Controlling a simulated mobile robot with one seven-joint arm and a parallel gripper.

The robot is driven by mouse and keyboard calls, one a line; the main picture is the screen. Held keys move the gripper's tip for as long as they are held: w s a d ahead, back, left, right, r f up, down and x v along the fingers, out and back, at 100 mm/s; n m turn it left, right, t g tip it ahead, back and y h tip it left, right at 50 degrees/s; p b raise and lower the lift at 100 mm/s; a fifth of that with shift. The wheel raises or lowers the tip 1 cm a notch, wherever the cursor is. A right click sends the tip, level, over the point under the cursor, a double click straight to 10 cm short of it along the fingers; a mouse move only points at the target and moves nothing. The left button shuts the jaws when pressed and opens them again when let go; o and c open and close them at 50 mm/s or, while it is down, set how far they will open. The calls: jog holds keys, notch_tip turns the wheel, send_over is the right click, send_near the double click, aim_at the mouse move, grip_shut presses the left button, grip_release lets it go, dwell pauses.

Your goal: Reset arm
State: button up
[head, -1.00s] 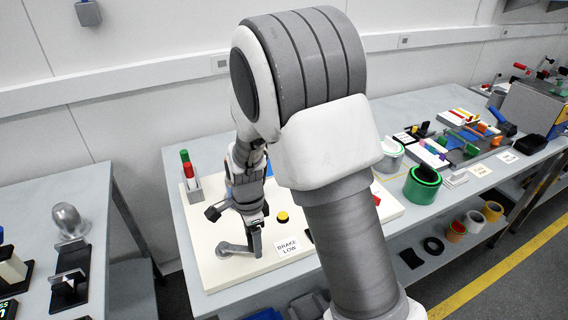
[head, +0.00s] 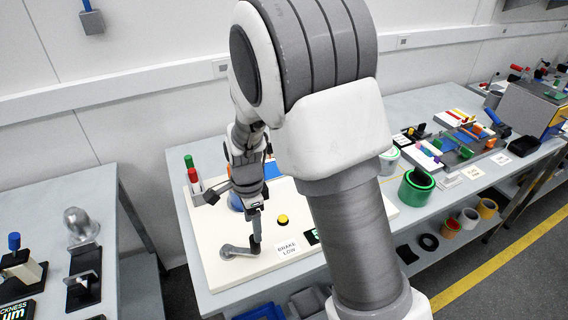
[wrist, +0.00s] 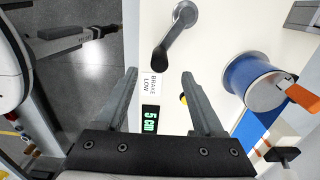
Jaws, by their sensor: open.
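A grey lever arm (head: 238,251) lies on a cream board. It has a round hub at one end and a dark knob at the other. My gripper (head: 256,243) is at the knob end of the lever in the head view. In the wrist view the lever (wrist: 178,32) shows beyond the fingertips, its knob end lying ahead of the gap of my gripper (wrist: 160,74). The two fingers are apart, with nothing held between them. Whether a finger touches the knob cannot be told.
A "BRAKE LOW" card (head: 287,250), a yellow button (head: 282,220) and a green "5 cm" display (wrist: 150,118) are close by on the board (head: 215,270). A blue spool (wrist: 248,80) stands right in the wrist view. Red and green cylinders (head: 193,175) stand at the board's back left.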

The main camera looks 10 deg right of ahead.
dwell(0.3)
jog(key=s+d+r+n+t, duration=0.1)
jog(key=d+r+n, duration=0.1)
jog(key=r, duration=0.3)
jog(key=s+d+r+n, duration=0.1)
jog(key=s+r+n, duration=0.1)
jog(key=r, duration=0.3)
jog(key=s+d+r+n+t, duration=0.2)
jog(key=s+d+r+n, duration=0.2)
jog(key=s+r+n, duration=0.1)
jog(key=s+d+r+n+t, duration=0.2)
jog(key=s+d+r+n, duration=0.2)
jog(key=s+r+n, duration=0.2)
jog(key=s+r, duration=0.2)
jog(key=s, duration=0.2)
jog(key=shift+s+d+t, duration=0.2)
jog(key=shift+d+t, duration=0.1)
jog(key=shift+d, duration=0.05)
